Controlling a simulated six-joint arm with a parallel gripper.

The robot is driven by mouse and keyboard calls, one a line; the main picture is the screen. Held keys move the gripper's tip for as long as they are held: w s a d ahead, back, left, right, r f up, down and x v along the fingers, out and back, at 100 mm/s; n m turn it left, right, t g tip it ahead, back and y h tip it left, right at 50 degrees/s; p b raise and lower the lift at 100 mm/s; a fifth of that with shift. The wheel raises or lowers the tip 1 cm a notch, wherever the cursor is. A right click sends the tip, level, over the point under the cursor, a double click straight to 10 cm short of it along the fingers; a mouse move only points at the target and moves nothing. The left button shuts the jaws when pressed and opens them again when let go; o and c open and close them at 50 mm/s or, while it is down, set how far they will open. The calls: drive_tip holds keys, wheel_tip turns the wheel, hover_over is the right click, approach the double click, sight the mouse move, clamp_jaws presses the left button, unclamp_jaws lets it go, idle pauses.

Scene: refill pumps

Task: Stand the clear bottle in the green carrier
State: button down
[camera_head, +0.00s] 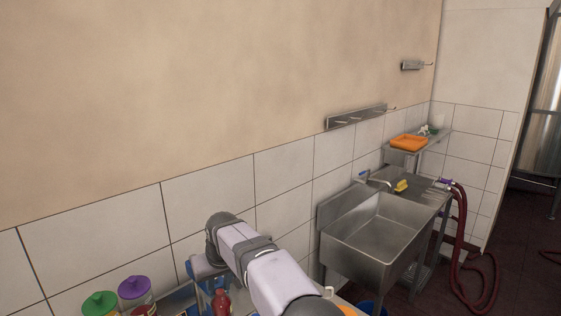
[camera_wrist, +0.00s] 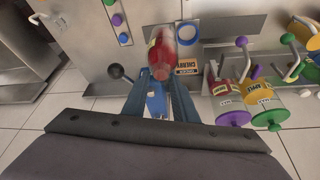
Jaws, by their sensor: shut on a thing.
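My gripper (camera_wrist: 160,92) is in the middle of the wrist view, with its two blue-grey fingers on either side. It is shut on what looks like a red bottle (camera_wrist: 160,58), which is at the fingertips and partly blurred. A red bottle (camera_head: 221,303) also shows beside my arm at the bottom of the head view. I cannot tell whether it is the clear bottle, and no other clear bottle can be made out. No green carrier can be made out in either view.
Pump jars with a purple lid (camera_wrist: 233,118) and a green lid (camera_wrist: 274,122) stand close on the right in the wrist view. A "CHERRY" label (camera_wrist: 187,62) lies beside the red bottle.

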drive_tip(key=w+d+f+m+h+b, duration=0.1)
drive_tip(key=w+d+f+m+b, duration=0.15)
drive_tip(key=d, duration=1.05)
drive_tip(key=w+d+f+m+b, duration=0.1)
drive_tip(key=d+f+m+b, duration=0.2)
drive_tip(key=d, duration=1.1)
drive_tip(key=s+d+f+b, duration=0.1)
drive_tip(key=s+d+f, duration=0.4)
drive_tip(key=s, duration=0.3)
drive_tip(key=s+d+f+h+b, duration=0.1)
drive_tip(key=s+d+f+b, duration=0.1)
drive_tip(key=s+d+f, duration=0.4)
drive_tip(key=s+f, duration=0.1)
drive_tip(key=s, duration=0.2)
drive_tip(key=shift+s+f+t, duration=0.25)
drive_tip(key=shift+s+t, duration=0.05)
drive_tip(key=shift+d+m+h, duration=0.1)
drive_tip(key=shift+m+h, duration=0.3)
drive_tip(key=shift+m, duration=0.55)
